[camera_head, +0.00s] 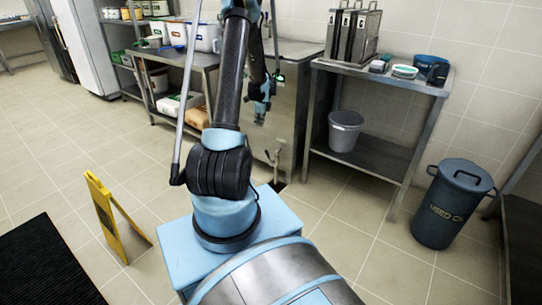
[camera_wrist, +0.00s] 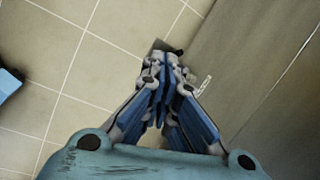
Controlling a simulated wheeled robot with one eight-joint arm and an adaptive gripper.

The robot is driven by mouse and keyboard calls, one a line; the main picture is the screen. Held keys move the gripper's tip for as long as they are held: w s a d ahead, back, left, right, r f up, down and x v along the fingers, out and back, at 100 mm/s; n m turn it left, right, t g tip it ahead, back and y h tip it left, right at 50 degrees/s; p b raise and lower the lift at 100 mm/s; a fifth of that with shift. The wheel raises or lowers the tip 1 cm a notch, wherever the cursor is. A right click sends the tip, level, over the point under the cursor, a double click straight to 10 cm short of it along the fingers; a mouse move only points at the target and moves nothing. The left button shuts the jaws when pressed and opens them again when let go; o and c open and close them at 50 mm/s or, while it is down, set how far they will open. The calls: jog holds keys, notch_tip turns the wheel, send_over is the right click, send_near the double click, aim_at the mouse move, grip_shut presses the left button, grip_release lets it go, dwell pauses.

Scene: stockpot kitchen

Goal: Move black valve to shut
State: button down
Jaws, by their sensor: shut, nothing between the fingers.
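My gripper (camera_head: 261,117) is shut and empty, pointing down in front of the steel cabinet (camera_head: 284,105). In the wrist view its closed fingertips (camera_wrist: 163,62) point at the floor beside the cabinet's side. A small dark piece (camera_wrist: 171,47), possibly the black valve, shows just beyond the fingertips and is partly hidden by them. I cannot tell its handle's angle or whether the fingers touch it. A small pale fitting (camera_wrist: 204,86) shows on the cabinet side, right of the fingers. In the head view a small fitting (camera_head: 277,156) sits low on the cabinet front, too small to read.
A steel table (camera_head: 385,75) with a grey bucket (camera_head: 345,130) on its lower shelf stands to the right. A blue lidded bin (camera_head: 450,205) is farther right. A shelf with tubs (camera_head: 165,60) is left. A yellow floor sign (camera_head: 112,220) stands front left. Tiled floor between is clear.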

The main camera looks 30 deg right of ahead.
jog(key=s+d+f+m, duration=0.1)
jog(key=d+f+m, duration=0.2)
jog(key=d+f, duration=0.3)
jog(key=s+d+f+m, duration=0.2)
jog(key=d+f+m, duration=0.15)
jog(key=f, duration=0.55)
jog(key=shift+n, duration=0.35)
jog(key=shift+w+d+f, duration=0.1)
jog(key=shift+w+f, duration=1.05)
jog(key=shift+f, duration=0.75)
jog(key=shift+w+d+f, duration=0.1)
jog(key=shift+w+f, duration=1)
jog(key=shift+f, duration=0.75)
jog(key=shift+w+d+f, duration=0.1)
jog(key=shift+w+f, duration=1.05)
jog(key=shift+f, duration=0.75)
jog(key=shift+d, duration=0.1)
jog(key=shift+w, duration=0.2)
